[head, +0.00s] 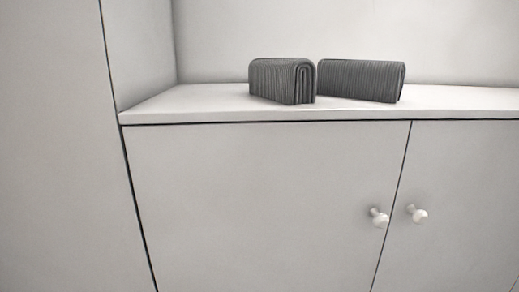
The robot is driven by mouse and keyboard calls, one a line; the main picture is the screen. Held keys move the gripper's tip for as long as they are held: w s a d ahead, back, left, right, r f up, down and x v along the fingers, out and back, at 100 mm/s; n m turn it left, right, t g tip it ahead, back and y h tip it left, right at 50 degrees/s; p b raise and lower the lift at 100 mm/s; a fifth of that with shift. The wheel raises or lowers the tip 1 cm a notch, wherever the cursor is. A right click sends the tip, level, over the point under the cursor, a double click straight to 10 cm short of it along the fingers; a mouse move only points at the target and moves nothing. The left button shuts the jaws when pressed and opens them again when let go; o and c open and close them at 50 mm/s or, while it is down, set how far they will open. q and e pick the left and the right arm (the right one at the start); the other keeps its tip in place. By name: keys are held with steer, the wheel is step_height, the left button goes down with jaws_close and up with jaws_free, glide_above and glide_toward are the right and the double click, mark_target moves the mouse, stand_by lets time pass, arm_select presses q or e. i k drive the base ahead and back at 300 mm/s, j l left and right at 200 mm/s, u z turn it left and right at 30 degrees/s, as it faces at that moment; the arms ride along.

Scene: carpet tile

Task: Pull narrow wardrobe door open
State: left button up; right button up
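The head view shows pale grey cabinetry close in front of me. A tall plain panel (55,150) fills the left side; no knob shows on it. To its right is a wide lower door (255,195) with a round white knob (379,217) near its right edge. Beside it is another lower door (460,190) with a white knob (417,214) near its left edge. Both doors sit flush and look shut. I cannot tell which panel is the narrow wardrobe door. Neither of my grippers is in view.
A shelf top (200,101) runs above the lower doors in an open niche. Two dark grey folded ribbed cloths, one on the left (275,80) and one on the right (360,81), lie on it. No floor is visible.

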mark_target(70, 222)
steer(key=u, duration=1.35)
